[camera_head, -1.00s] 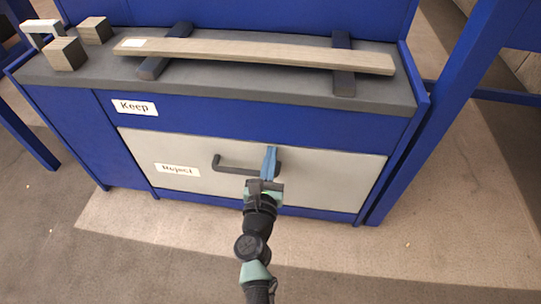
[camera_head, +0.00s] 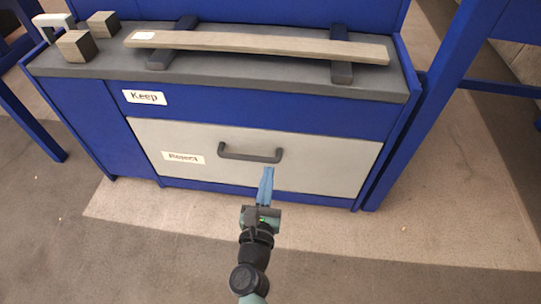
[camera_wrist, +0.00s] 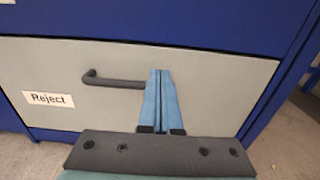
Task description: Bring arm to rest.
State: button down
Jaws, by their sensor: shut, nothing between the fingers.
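My gripper (camera_head: 266,187) is in front of the grey Reject drawer (camera_head: 330,165), just below and to the right of the dark drawer handle (camera_head: 250,157) in the head view. Its blue fingers are shut together with nothing between them. In the wrist view the shut fingers (camera_wrist: 161,95) point at the drawer front (camera_wrist: 215,85), and the handle (camera_wrist: 115,82) shows to their left, its right end hidden behind them. The drawer looks closed, flush with the blue cabinet.
A long plank (camera_head: 260,45) lies across two dark supports on the grey worktop (camera_head: 220,76). Two wooden blocks (camera_head: 76,46) and a pale bracket (camera_head: 52,22) stand at the left. A blue post (camera_head: 440,105) rises at the right. Floor (camera_head: 390,265) in front is clear.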

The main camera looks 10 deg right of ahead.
jog(key=a+r+n+t+y+p, duration=0.3)
jog(key=r+n, duration=0.4)
jog(key=r, duration=0.9)
jog(key=w+a+r+n+t+y+p, duration=0.15)
jog(key=a+r+n+p, duration=0.25)
jog(key=r+n, duration=0.75)
jog(key=a+r+n+t+y+p, duration=0.3)
jog(key=r+n+y+p, duration=0.1)
jog(key=r, duration=1.5)
jog(key=s+d+r+n+t+h+p, duration=0.1)
jog(key=s+r+n+p, duration=0.4)
jog(key=r, duration=0.7)
jog(key=s+d+r+n+t+h+p, duration=0.15)
jog(key=s+r+n, duration=0.4)
jog(key=r, duration=0.55)
jog(key=s+d+r+n+h+p, duration=0.1)
jog(key=s+r+n+p, duration=0.5)
jog(key=r, duration=0.6)
notch_tip(320, 180, up, 35)
jog(key=w+p, duration=0.2)
jog(key=p, duration=3.2)
jog(key=shift+w+f+n+y, duration=0.15)
jog(key=shift+n+y, duration=0.15)
